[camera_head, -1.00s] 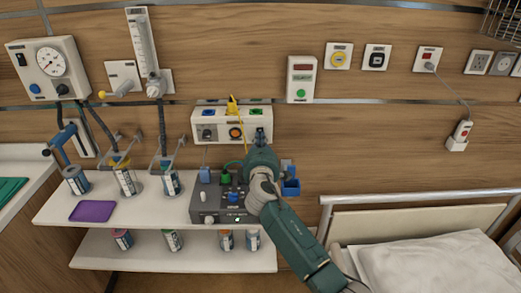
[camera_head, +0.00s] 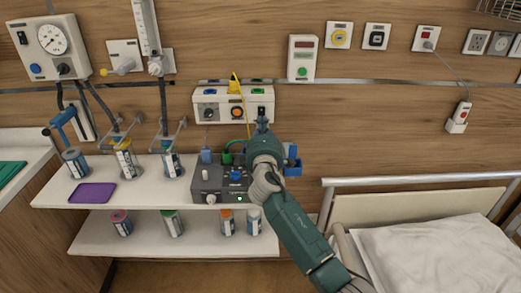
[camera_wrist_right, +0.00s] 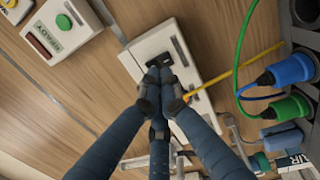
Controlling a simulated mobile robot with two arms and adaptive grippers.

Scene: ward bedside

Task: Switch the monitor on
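A dark grey device (camera_head: 205,190) with knobs, plugs and a small green light on its front stands on the shelf; it may be the monitor, but I cannot tell for sure. My right gripper (camera_head: 262,124) is at that right end. In the right wrist view its fingertips (camera_wrist_right: 160,80) are closed together at the dark insert (camera_wrist_right: 181,56) of the white box (camera_wrist_right: 150,48); I cannot tell whether they touch. My left gripper is not in view.
A yellow cord (camera_head: 245,105) hangs from the wall box; blue (camera_wrist_right: 290,69) and green plugs (camera_wrist_right: 288,109) sit close by. Several bottles and a purple pad (camera_head: 92,193) occupy the shelf (camera_head: 130,197). A bed (camera_head: 420,240) stands at right.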

